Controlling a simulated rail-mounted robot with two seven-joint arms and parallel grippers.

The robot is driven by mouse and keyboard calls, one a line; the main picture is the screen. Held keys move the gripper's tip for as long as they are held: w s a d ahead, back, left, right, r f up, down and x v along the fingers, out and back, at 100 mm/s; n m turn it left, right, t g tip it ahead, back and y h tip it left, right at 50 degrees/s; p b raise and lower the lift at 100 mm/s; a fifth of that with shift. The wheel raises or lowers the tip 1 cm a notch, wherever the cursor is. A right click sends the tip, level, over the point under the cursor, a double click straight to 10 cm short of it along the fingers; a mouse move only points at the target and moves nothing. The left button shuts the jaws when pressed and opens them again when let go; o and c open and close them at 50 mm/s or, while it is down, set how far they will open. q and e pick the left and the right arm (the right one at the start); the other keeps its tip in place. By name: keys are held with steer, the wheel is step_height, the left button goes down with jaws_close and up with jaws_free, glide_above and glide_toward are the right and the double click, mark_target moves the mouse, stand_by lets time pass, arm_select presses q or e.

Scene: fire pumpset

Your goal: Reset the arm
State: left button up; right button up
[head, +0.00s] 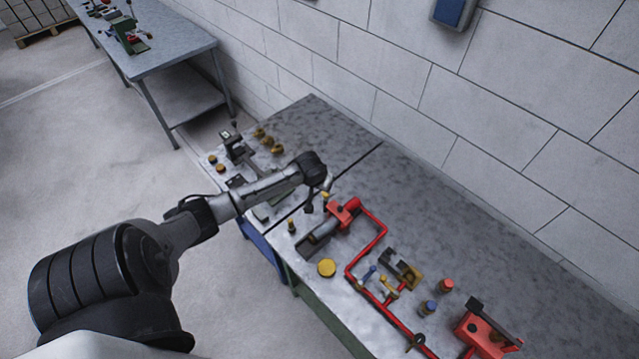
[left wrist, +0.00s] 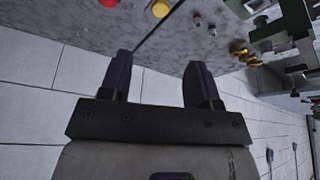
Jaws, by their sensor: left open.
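My left arm reaches in from the left over the workbench (head: 440,215) in the head view. Its left gripper (head: 318,196) is near the left end of the red pipework (head: 378,235). In the left wrist view the two dark fingers of the left gripper (left wrist: 160,68) stand apart, with nothing between them. The bench top shows beyond the fingers. Whether the fingertips touch anything on the bench cannot be told from the head view. My right gripper is not in view.
A yellow round cap (head: 327,268), brass fittings (head: 268,142) and a red device (head: 485,332) stand on the bench. A tiled wall (head: 420,95) runs behind it. A second table (head: 160,45) is at the upper left. The bench strip along the wall is clear.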

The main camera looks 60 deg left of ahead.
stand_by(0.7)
arm_select(q)
steer(key=d+r+m+t+y, duration=0.2)
steer(key=d+r+m, duration=0.6)
steer(key=r+m, duration=0.1)
steer(key=s+d+r+m+h, duration=0.15)
steer(key=s+d, duration=0.25)
steer(key=d, duration=0.6)
steer(key=s+d+f+g+h, duration=0.1)
steer(key=s+d+f, duration=0.1)
steer(key=s+d, duration=0.5)
steer(key=s+d+f+h, duration=0.2)
steer(key=s+d, duration=0.4)
steer(key=s, duration=0.6)
steer(key=shift+d+f+n+g, duration=0.25)
steer(key=shift+d+n+g, duration=0.15)
steer(key=shift+n, duration=0.05)
steer(key=shift+h, duration=0.25)
